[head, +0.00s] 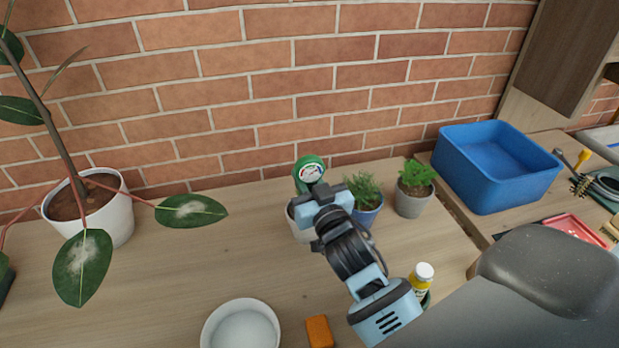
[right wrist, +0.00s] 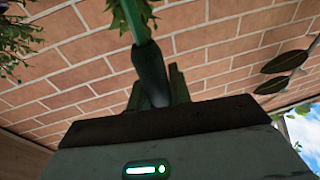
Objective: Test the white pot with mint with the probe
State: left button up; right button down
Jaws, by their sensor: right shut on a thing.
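The probe (head: 309,172) has a round green head with a white dial, and it stands at the back of the table in the head view. My right gripper (head: 322,197) is shut on it just below the dial. In the right wrist view the probe's dark grip and green part (right wrist: 150,72) rise from between the fingers. A white pot (head: 298,228) shows only in part, behind my right gripper. Its plant is hidden in the head view, so I cannot tell whether the probe tip is in its soil. My left gripper is not in view.
A blue pot (head: 367,217) with a bushy herb and a grey pot (head: 413,203) with a leafy plant stand close on the right. A blue bin (head: 497,180), yellow bottle (head: 421,280), white bowl (head: 240,306) and orange block (head: 319,331) are around. The left-middle table is clear.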

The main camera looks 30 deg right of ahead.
dwell(0.7)
jog(key=c, duration=1.2)
grip_release()
jog(key=shift+s+f, duration=0.1)
jog(key=shift+s, duration=0.2)
jog(key=s, duration=0.4)
jog(key=s+b, duration=0.1)
jog(key=s, duration=0.2)
jog(key=shift+a+f, duration=0.3)
jog(key=shift+a, duration=0.1)
jog(key=shift+s+f, duration=0.1)
